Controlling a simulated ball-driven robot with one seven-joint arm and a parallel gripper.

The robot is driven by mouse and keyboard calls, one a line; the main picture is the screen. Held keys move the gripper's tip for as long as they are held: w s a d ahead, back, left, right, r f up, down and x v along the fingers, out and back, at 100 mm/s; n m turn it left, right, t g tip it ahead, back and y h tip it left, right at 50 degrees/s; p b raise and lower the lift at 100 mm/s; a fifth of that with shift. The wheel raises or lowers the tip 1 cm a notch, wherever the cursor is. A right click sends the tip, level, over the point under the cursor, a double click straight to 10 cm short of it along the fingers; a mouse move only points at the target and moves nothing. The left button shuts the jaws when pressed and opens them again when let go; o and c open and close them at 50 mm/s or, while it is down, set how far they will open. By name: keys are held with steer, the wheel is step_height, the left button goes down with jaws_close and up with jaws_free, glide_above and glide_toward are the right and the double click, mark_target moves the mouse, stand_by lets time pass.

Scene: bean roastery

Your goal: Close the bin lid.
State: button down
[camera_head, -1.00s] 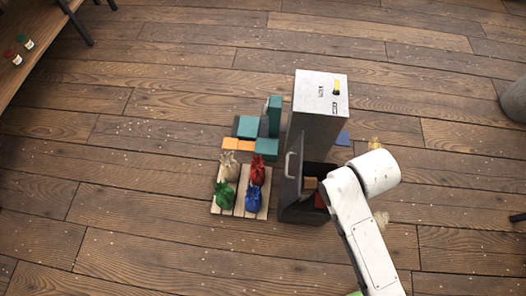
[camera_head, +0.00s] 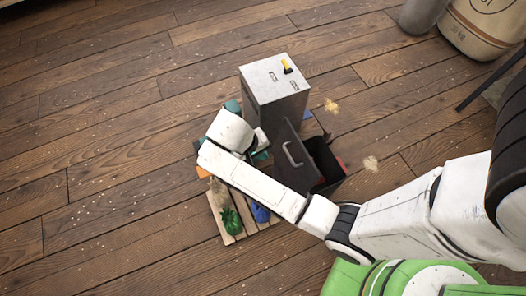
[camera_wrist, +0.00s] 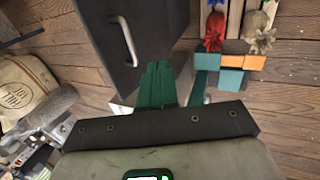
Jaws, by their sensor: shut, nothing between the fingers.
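The bin (camera_head: 325,163) is a dark open box at the foot of a grey cabinet, with something reddish inside. Its dark lid (camera_head: 285,165) stands raised on the left side of the opening, with a pale handle (camera_head: 291,153) on its outer face. In the wrist view, a dark panel (camera_wrist: 155,25) with the handle (camera_wrist: 130,40) fills the upper middle. My gripper (camera_wrist: 160,66) has green fingers, shut and empty, just below that panel in the picture; I cannot tell if they touch it. In the head view, my wrist is left of the lid and the fingers are mostly hidden.
The grey cabinet (camera_head: 276,84) stands behind the bin. A pallet (camera_head: 232,233) with green (camera_head: 230,221) and blue (camera_head: 260,212) sacks lies in front left. Teal boxes (camera_wrist: 231,80) lie near the sacks. Open floor surrounds these.

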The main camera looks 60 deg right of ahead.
steer(key=s+d+f+b, duration=0.1)
steer(key=s+d+f, duration=0.3)
steer(key=d+f, duration=0.2)
steer(key=shift+f, duration=0.9)
